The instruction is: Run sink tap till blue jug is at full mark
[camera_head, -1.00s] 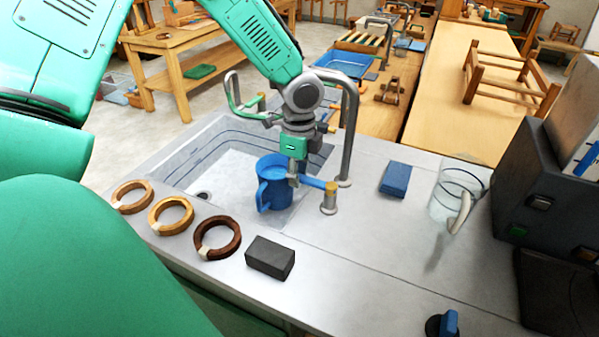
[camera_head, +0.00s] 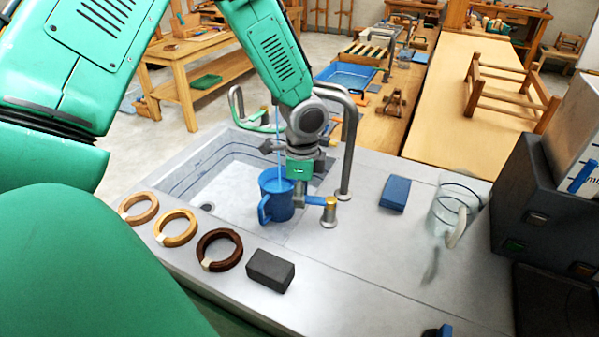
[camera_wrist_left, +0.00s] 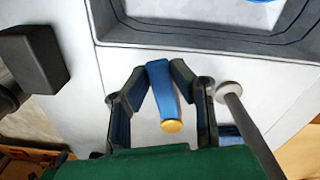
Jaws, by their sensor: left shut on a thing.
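The blue jug (camera_head: 275,203) stands upright in the sink basin (camera_head: 190,165), below the arched tap (camera_head: 349,130). A thin blue stream of water (camera_head: 279,145) falls into it. The water level against any full mark cannot be made out. The tap's blue lever (camera_head: 318,200) sits on a brass-topped post just right of the jug. My left gripper (camera_head: 303,196) is shut on this lever; the wrist view shows the blue lever with its yellow end (camera_wrist_left: 165,98) between the fingers (camera_wrist_left: 162,72). My right gripper is not in view.
Three wooden rings (camera_head: 219,250) and a dark block (camera_head: 270,270) lie along the front counter. A blue block (camera_head: 395,193) and a clear glass jug (camera_head: 452,208) stand to the right, before a dark grey unit (camera_head: 550,210). The counter between them is mostly free.

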